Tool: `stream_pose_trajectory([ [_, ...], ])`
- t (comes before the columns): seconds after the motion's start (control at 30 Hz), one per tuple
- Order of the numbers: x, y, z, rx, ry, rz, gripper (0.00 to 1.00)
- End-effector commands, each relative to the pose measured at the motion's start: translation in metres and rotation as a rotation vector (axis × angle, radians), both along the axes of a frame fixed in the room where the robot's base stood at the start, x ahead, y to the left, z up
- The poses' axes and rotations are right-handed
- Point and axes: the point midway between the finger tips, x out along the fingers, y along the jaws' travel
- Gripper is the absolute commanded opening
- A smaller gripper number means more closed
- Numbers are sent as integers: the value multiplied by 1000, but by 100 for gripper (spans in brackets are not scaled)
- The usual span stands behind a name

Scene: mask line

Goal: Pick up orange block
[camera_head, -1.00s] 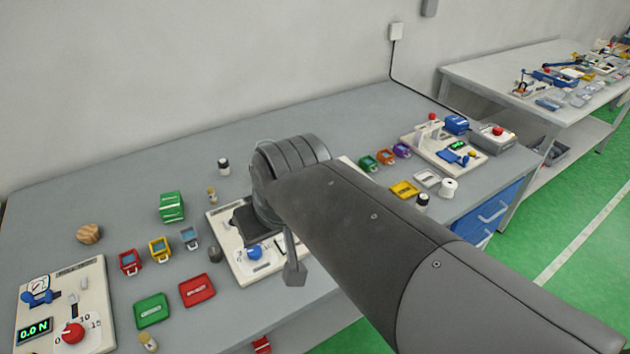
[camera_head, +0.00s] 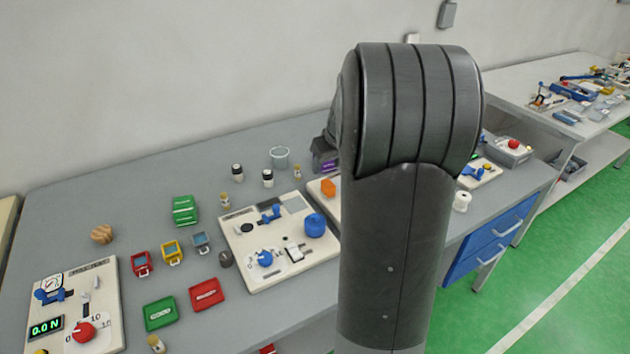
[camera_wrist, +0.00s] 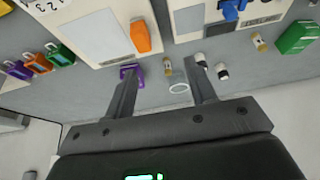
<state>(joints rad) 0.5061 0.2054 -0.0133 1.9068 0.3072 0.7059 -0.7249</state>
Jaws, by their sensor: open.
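The orange block (camera_head: 328,188) sits on the edge of a white board, just left of my arm in the head view. In the wrist view the orange block (camera_wrist: 140,36) is beyond the fingertips, slightly to the left of the middle of the gap. My gripper (camera_wrist: 161,66) is open, with nothing between its fingers touching the block. In the head view my gripper is mostly hidden behind my arm.
A white board with blue knobs (camera_head: 285,275) lies left of the block. A clear cup (camera_head: 279,157) and black-capped bottles (camera_head: 268,178) stand behind. A small purple thing (camera_wrist: 131,71) is by the left finger in the wrist view. Red (camera_head: 207,294) and green trays (camera_head: 160,313) lie nearer.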

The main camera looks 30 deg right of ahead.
Motion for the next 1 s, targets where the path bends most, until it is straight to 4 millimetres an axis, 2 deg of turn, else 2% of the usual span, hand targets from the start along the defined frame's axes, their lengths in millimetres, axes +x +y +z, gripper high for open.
stream_pose_trajectory([
  [0.03, 4, -13, -9, 2, 4, -5, 51],
  [0.1, 8, -24, -17, 1, 4, -5, 51],
  [0.23, 12, -35, -25, -1, 3, -5, 51],
  [0.37, 16, -36, -35, 0, 5, -3, 51],
  [0.6, 30, -35, -69, 1, 6, -5, 51],
  [0.87, 37, -35, -89, 1, 6, -4, 51],
  [1.0, 44, -35, -109, 1, 7, -4, 51],
])
